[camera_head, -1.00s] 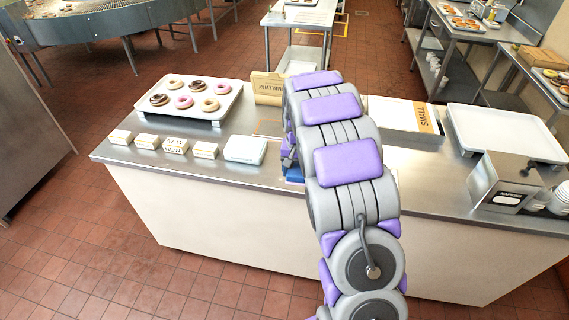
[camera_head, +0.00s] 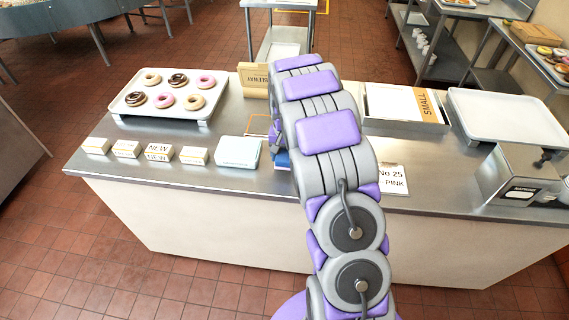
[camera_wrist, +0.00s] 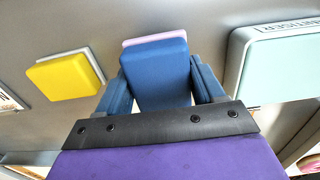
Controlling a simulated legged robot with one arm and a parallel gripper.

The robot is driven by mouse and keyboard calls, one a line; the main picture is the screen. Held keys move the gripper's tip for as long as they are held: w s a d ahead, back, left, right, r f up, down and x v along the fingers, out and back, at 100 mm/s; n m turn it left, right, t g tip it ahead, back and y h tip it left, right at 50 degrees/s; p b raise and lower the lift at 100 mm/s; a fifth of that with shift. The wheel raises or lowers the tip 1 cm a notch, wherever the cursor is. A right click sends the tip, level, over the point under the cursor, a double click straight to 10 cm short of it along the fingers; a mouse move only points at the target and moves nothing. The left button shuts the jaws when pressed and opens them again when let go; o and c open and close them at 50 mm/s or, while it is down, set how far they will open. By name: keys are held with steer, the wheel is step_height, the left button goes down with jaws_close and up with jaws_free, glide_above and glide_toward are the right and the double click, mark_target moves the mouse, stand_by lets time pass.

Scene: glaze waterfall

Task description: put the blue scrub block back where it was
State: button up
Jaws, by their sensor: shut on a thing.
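In the wrist view the blue scrub block (camera_wrist: 155,78) sits between the two fingers of my gripper (camera_wrist: 160,68), which is shut on it. A thin lilac layer (camera_wrist: 153,40) shows at its far edge. In the head view only a small blue patch of the block (camera_head: 283,159) shows beside my arm, over the counter; my arm hides the rest and most of the gripper. I cannot tell whether the block touches the counter. A yellow block (camera_wrist: 63,77) with a pale layer lies left of the gripper in the wrist view.
A pale aqua box (camera_head: 239,151) stands just left of my gripper, beside several small labelled boxes (camera_head: 158,153). A thin orange outline (camera_head: 256,126) marks the steel counter (camera_head: 215,120) behind it. A donut tray (camera_head: 190,112) stands far left. A "No 25 PINK" card (camera_head: 393,181) lies right.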

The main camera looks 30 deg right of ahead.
step_height(320, 180, down, 4)
steer(key=shift+f+b, duration=0.1)
steer(key=shift+b, duration=0.25)
steer(key=shift+s, duration=0.1)
steer(key=o, duration=1.2)
